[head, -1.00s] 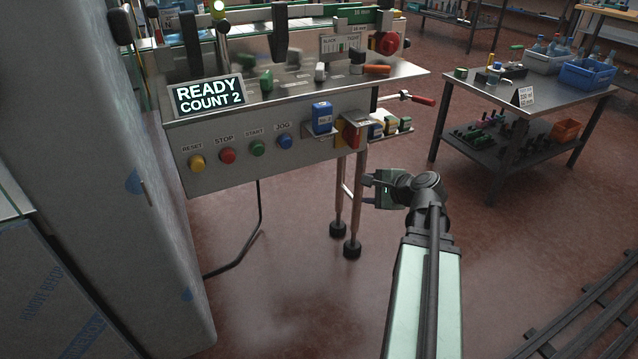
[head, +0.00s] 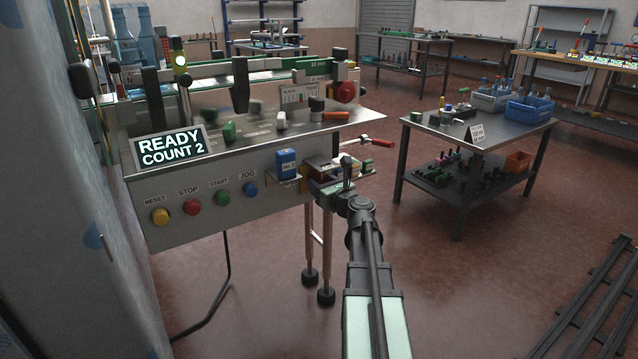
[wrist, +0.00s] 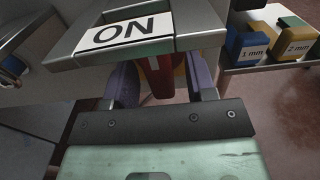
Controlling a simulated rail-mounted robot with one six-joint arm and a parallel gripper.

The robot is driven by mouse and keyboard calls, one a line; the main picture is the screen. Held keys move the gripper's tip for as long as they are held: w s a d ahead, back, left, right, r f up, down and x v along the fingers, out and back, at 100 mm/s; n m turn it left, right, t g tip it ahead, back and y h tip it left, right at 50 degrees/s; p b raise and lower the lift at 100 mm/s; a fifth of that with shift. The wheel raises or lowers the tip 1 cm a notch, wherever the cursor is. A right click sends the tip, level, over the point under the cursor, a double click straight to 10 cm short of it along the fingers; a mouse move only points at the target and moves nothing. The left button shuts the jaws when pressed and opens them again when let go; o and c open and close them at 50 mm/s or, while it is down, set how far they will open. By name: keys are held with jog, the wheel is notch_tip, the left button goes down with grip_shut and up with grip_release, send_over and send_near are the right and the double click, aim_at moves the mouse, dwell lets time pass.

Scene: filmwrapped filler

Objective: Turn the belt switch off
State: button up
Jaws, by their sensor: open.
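The belt switch shows in the wrist view as a red handle (wrist: 161,82) with yellow behind it, under a metal ledge (wrist: 205,22) bearing a white "ON" label (wrist: 125,32). My gripper (wrist: 160,92) is open, with one purple-grey finger on each side of the red handle. I cannot tell whether the fingers touch it. In the head view my gripper (head: 328,192) is at the right end of the machine's front panel and hides most of the switch. The display (head: 172,147) reads "READY COUNT 2".
Yellow, red, green and blue buttons line the panel (head: 200,230) left of the switch. A blue block (head: 286,163) sits beside it. A tray of "1 mm" and "2 mm" blocks (wrist: 250,45) is close on the right. A metal table (head: 410,121) stands further right.

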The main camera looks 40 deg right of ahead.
jog(key=shift+w+d, duration=0.1)
jog(key=shift+w, duration=0.6)
jog(key=c, duration=0.9)
